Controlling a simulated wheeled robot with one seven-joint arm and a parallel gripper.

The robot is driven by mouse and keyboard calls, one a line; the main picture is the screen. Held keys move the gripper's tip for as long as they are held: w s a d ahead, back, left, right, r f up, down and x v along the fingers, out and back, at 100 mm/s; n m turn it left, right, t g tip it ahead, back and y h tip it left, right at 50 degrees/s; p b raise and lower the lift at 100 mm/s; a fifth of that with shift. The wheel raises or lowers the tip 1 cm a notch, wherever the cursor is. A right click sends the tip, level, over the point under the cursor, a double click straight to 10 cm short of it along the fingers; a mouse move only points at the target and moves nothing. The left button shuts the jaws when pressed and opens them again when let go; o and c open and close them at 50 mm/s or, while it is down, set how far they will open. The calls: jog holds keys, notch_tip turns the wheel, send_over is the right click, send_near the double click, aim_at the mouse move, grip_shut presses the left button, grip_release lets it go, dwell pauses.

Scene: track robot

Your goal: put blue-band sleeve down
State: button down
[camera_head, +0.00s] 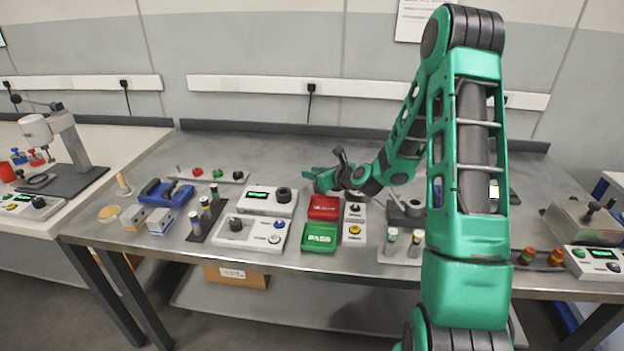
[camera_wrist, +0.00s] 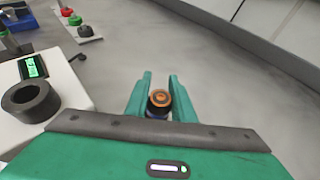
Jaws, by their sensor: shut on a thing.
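My gripper (camera_wrist: 160,86) is shut on a small dark cylinder, the blue-band sleeve (camera_wrist: 158,102), which shows an orange-brown ring on its top end. A little blue shows low on its side between the fingers. In the head view my gripper (camera_head: 317,182) is over the back middle of the steel bench, behind the red tray (camera_head: 323,203). The sleeve cannot be made out there. In the wrist view, bare grey bench top lies around and beyond the fingers; whether the sleeve touches it I cannot tell.
A white device with a green display (camera_head: 267,199) and black ring stands left of my gripper. A green PASS tray (camera_head: 319,238) is in front of the red one. A dark rack of several sleeves (camera_head: 206,218) stands further left. The bench's back strip (camera_head: 275,150) is clear.

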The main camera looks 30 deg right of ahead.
jog(key=shift+f, duration=0.75)
jog(key=c, duration=1.5)
grip_release()
